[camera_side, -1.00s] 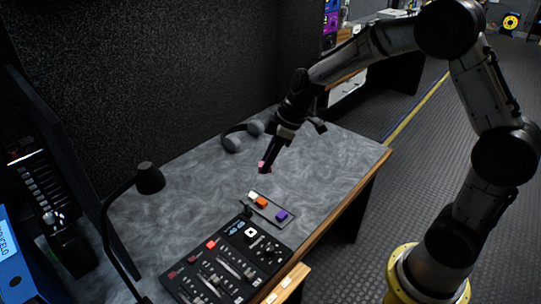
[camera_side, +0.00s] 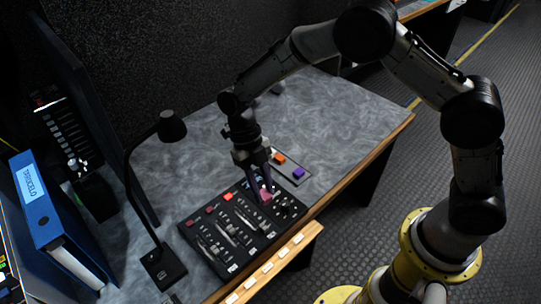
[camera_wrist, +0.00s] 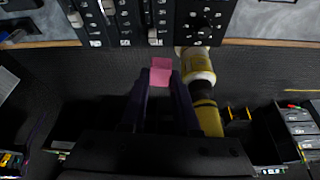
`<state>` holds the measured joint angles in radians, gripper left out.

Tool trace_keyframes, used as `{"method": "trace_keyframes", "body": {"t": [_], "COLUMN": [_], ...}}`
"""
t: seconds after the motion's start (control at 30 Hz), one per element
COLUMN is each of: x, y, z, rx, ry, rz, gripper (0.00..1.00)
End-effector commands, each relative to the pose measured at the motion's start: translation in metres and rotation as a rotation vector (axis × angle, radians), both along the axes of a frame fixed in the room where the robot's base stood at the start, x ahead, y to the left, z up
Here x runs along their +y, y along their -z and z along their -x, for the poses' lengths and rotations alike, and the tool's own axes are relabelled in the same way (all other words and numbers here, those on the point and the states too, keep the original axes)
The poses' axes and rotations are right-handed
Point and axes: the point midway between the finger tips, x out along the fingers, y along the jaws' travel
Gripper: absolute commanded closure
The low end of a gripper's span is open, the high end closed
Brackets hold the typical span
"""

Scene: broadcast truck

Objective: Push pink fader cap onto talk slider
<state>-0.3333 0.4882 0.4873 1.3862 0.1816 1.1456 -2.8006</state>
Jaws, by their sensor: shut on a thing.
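The pink fader cap (camera_side: 265,197) is held between the fingertips of my gripper (camera_side: 264,188), over the right part of the black control panel (camera_side: 207,247). In the wrist view the pink cap (camera_wrist: 161,65) shows between the two dark purple fingers of my gripper (camera_wrist: 161,80), and the panel (camera_wrist: 215,18) lies beyond it at the top. The panel carries several sliders, knobs and red buttons. I cannot read which slider is the talk slider. Whether the cap touches the panel cannot be told.
A small dark tray behind the panel holds an orange cap (camera_side: 278,159) and a purple cap (camera_side: 299,173). A black desk lamp (camera_side: 172,127) stands left of the panel, with a blue binder (camera_side: 38,200) farther left. The grey desktop (camera_side: 340,105) is clear at the back right.

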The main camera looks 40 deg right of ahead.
Motion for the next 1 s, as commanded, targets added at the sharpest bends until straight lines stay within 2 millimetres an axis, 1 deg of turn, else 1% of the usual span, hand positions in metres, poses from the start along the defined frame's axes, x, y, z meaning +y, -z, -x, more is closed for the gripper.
{"method": "trace_keyframes", "body": {"t": [0.03,0.07,0.2,0.67,0.77,1.0], "x": [0.008,0.011,0.019,0.02,0.02,0.019], "y": [0.007,0.01,0.018,0.021,0.027,0.047], "z": [0.006,0.008,0.014,0.014,0.014,0.015], "rx": [0.003,0.002,0.001,0.005,0.005,0.006], "ry": [-0.051,-0.071,-0.113,-0.115,-0.115,-0.114], "rz": [0.001,0.001,-0.001,-0.001,-0.001,0.0], "gripper": [1.0,1.0,1.0,1.0,1.0,1.0]}}
